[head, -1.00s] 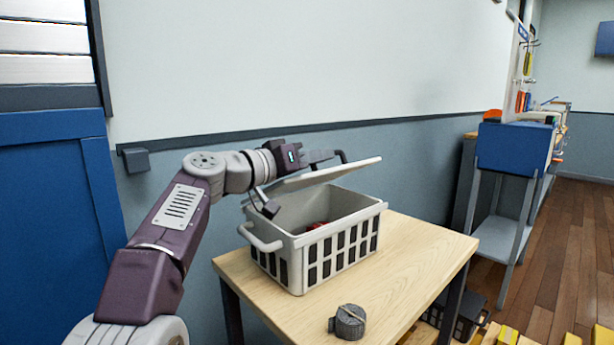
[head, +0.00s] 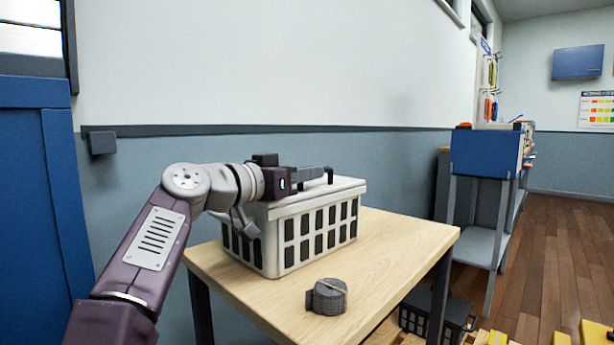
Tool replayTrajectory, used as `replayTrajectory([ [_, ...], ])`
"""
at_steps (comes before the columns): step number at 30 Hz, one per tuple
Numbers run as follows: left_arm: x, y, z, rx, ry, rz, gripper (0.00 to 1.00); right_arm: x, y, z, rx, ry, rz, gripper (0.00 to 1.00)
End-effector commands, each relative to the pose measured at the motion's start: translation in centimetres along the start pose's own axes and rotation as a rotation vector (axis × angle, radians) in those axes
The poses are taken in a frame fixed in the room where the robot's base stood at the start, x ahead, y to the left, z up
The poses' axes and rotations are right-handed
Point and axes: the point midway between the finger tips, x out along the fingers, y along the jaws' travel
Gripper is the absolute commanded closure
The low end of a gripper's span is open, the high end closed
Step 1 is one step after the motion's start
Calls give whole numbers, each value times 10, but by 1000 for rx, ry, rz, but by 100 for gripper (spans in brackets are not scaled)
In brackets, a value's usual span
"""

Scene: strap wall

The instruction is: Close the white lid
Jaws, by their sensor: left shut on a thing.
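The white lid (head: 345,187) lies flat over the top of the white basket (head: 272,249), and the basket's inside is hidden. The basket has dark slots in its sides and stands on the wooden table. My left gripper (head: 316,177) is at the lid's top, shut on the lid's dark handle (head: 329,176). My left arm reaches in from the left, over the basket's left end. My right gripper is not in view.
A grey round strap roll (head: 328,297) lies on the wooden table (head: 392,250) in front of the basket. A dark crate (head: 436,312) is on the floor at the lower right. The table's right part is clear.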

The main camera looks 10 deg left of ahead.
Motion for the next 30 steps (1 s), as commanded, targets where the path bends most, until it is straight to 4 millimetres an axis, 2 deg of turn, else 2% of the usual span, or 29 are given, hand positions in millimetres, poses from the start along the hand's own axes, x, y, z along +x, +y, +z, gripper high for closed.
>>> replayTrajectory([
  [10, 1, 0, 5, -5, -10, 5, 100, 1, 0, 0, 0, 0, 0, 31],
  [12, 1, 0, 5, -6, -11, 5, 74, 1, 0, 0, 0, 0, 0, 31],
  [13, 1, 0, 5, -6, -10, 4, 67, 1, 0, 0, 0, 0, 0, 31],
  [23, -2, 0, 4, -3, -6, 1, 67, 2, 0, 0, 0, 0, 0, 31],
  [26, -17, -1, 5, -2, -5, -1, 67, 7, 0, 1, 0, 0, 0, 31],
  [30, -49, -1, 5, -3, -5, -3, 67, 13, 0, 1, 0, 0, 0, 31],
])
